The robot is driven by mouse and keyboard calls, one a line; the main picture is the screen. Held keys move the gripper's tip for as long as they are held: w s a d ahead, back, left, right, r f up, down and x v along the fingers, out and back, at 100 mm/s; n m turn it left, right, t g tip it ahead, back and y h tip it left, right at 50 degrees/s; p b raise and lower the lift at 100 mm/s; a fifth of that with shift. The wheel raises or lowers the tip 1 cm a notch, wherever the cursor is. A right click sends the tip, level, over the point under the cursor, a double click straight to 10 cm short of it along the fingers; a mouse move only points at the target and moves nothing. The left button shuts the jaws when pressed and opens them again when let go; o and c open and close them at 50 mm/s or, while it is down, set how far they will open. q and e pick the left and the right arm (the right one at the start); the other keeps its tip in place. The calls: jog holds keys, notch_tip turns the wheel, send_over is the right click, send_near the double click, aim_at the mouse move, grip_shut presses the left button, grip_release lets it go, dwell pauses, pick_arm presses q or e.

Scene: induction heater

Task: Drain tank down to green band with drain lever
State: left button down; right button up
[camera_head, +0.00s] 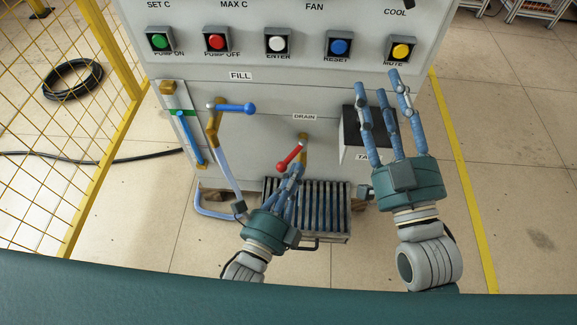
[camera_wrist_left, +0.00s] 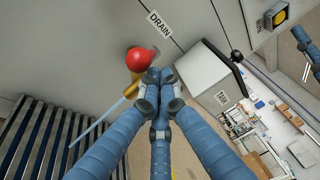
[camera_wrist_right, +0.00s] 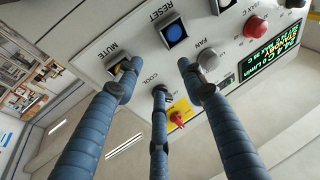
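The red drain lever (camera_head: 290,158) hangs from a brass valve (camera_head: 303,141) under the DRAIN label, slanting down to the left. In the left wrist view its red end (camera_wrist_left: 138,59) is just beyond the fingertips. My left gripper (camera_head: 292,172) has its fingertips bunched together close to the lever's lower end; whether they touch is unclear. The tank gauge (camera_head: 200,155) at the left shows a blue column with its top about at the green band (camera_head: 190,113). My right gripper (camera_head: 380,100) is open and empty before the panel's right side; its fingers also show in the right wrist view (camera_wrist_right: 155,78).
The blue fill lever (camera_head: 235,107) points right beneath the FILL label. A slatted drain grate (camera_head: 325,205) lies below the drain valve. A dark-topped box (camera_head: 355,155) juts out at the right. Push buttons (camera_head: 278,44) line the panel. A yellow fence (camera_head: 60,120) stands left.

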dwell(0.3)
pick_arm(q)
jog(key=a+h+p, duration=0.1)
jog(key=m+p, duration=0.1)
jog(key=p, duration=0.1)
jog(key=shift+w+a+g+h, duration=0.2)
jog(key=shift+a+g+h, duration=0.2)
pick_arm(e)
notch_tip(320, 180, down, 16)
jog(key=s+d+g+h, duration=0.2)
jog(key=g, duration=0.5)
jog(key=shift+s+d+g, duration=0.25)
jog(key=shift+d+g, duration=0.05)
jog(key=shift+g, duration=0.1)
pick_arm(q)
jog(key=shift+f, duration=0.1)
pick_arm(e)
jog(key=shift+d+r, duration=0.1)
jog(key=shift+r, duration=0.05)
